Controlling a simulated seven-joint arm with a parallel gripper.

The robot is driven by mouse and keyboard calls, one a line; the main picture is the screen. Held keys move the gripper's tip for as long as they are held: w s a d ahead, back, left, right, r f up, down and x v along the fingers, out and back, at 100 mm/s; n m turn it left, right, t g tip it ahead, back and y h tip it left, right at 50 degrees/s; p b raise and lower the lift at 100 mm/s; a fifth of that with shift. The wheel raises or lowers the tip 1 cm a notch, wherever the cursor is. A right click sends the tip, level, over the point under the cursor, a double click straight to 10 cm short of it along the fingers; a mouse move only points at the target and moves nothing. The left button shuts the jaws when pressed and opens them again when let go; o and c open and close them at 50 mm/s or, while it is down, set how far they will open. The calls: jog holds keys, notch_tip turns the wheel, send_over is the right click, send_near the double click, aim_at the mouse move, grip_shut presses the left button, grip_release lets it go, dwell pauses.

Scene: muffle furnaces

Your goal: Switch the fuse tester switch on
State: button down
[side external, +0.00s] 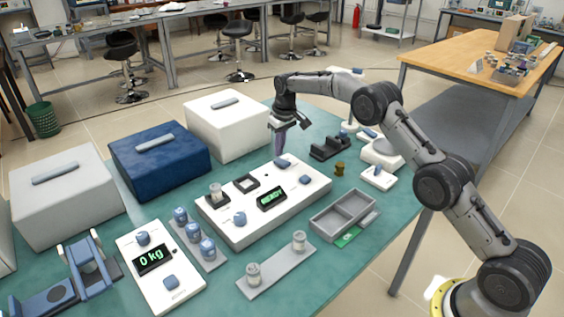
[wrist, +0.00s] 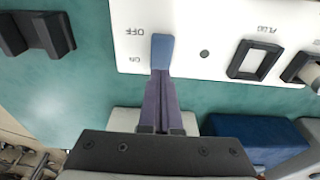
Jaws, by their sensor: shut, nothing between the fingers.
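The fuse tester (side external: 233,217) is a low white box in the middle of the teal table, with a green-lit display (side external: 271,199) that seems to read READY. Its blue switch (side external: 283,162) is at the far end. In the wrist view the switch (wrist: 162,50) lies beside the upside-down OFF and ON labels; its setting is unclear. My gripper (side external: 279,153) points down just beside the far edge of the tester, by the switch. In the wrist view its purple fingers (wrist: 161,75) are together and empty, their tips overlapping the switch's near end. I cannot tell whether they touch.
A blue furnace (side external: 160,163) and white furnaces (side external: 228,127) stand along the left. A black holder (side external: 330,148) is right of my gripper. A grey divided tray (side external: 345,213), a scale reading 0 kg (side external: 160,270) and a blue-jar rack (side external: 203,255) surround the tester.

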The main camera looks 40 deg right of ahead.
aim_at(279, 160)
jog(key=shift+r, duration=2.65)
jog(key=shift+r, duration=0.1)
